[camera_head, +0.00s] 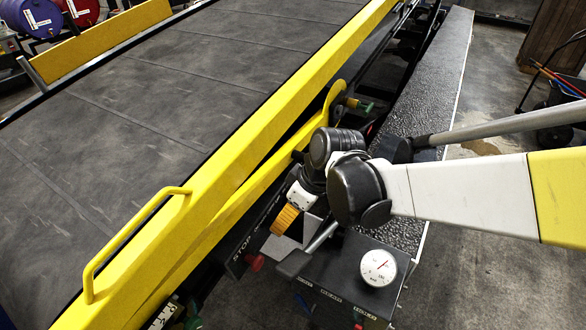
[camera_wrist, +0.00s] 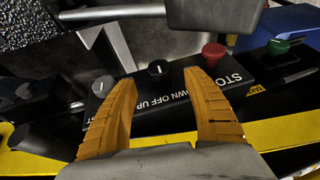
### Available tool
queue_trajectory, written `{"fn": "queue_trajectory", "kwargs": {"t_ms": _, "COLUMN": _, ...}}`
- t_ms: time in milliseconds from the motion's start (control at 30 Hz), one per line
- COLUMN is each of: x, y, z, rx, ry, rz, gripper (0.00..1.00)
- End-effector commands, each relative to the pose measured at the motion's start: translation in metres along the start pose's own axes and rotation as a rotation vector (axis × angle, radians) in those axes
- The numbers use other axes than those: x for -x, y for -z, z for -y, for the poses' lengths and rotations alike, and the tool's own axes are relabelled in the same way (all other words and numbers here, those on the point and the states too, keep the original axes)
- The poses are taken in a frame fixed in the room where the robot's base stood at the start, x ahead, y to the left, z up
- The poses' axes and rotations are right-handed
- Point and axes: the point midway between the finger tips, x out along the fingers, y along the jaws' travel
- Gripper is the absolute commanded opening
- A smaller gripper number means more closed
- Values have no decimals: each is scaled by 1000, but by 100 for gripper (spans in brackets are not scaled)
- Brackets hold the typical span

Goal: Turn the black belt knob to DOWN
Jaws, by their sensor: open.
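The black belt knob (camera_wrist: 159,68) sits on a black panel in the wrist view, with a short white mark roughly upright in the picture. Upside-down white lettering below it reads DOWN OFF UP, with DOWN partly hidden by the right finger. My gripper (camera_wrist: 160,77) is open, its two ribbed orange fingers spread to either side of the knob in the picture. I cannot tell how far above the panel the tips are. In the head view my gripper (camera_head: 284,221) points down beside the yellow rail, and the knob is hidden there.
A red stop button (camera_wrist: 213,52) and a green button (camera_wrist: 278,47) lie right of the knob, a second knob (camera_wrist: 102,86) left. A gauge (camera_head: 378,268) sits on a dark box near my gripper. The yellow rail (camera_head: 235,150) edges the wide belt (camera_head: 160,80).

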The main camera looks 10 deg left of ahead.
Motion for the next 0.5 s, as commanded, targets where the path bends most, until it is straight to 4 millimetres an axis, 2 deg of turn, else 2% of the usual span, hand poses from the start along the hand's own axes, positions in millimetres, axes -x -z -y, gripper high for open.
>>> {"fn": "queue_trajectory", "kwargs": {"t_ms": 33, "x": -14, "y": 0, "z": 0, "rx": 1, "ry": 0, "rz": 0, "gripper": 59}}
{"fn": "queue_trajectory", "kwargs": {"t_ms": 200, "x": -46, "y": 0, "z": 0, "rx": -1, "ry": -1, "rz": -1, "gripper": 59}}
{"fn": "queue_trajectory", "kwargs": {"t_ms": 333, "x": -63, "y": 0, "z": -1, "rx": -1, "ry": -1, "rz": -1, "gripper": 59}}
{"fn": "queue_trajectory", "kwargs": {"t_ms": 500, "x": -72, "y": 0, "z": -1, "rx": -3, "ry": -1, "rz": -1, "gripper": 59}}
